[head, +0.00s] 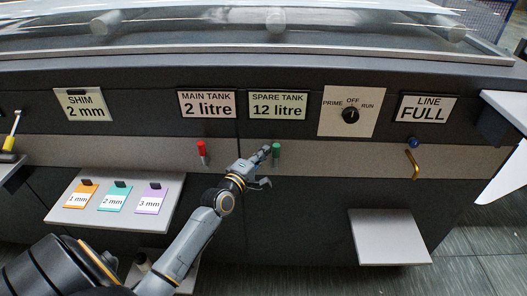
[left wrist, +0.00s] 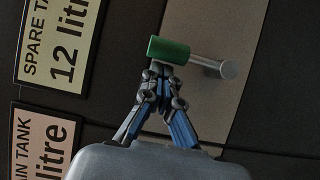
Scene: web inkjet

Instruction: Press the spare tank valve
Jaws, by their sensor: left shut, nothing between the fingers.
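The spare tank valve (head: 276,150) is a green handle below the "SPARE TANK 12 litre" sign (head: 278,105). In the left wrist view the green handle (left wrist: 169,50) sits on a grey stem at the tips of my left gripper (left wrist: 160,70). The fingers are shut with nothing held, and the tips seem to touch or nearly touch the handle; I cannot tell which. In the head view my left gripper (head: 267,154) is just left of the valve. My right gripper is not in view.
A red valve (head: 202,151) is left of my gripper, under the "MAIN TANK 2 litre" sign (head: 207,104). A dial (head: 350,115) and a brass handle (head: 412,164) are to the right. A shelf with shim tags (head: 116,220) juts out lower left; an empty shelf (head: 390,238) lower right.

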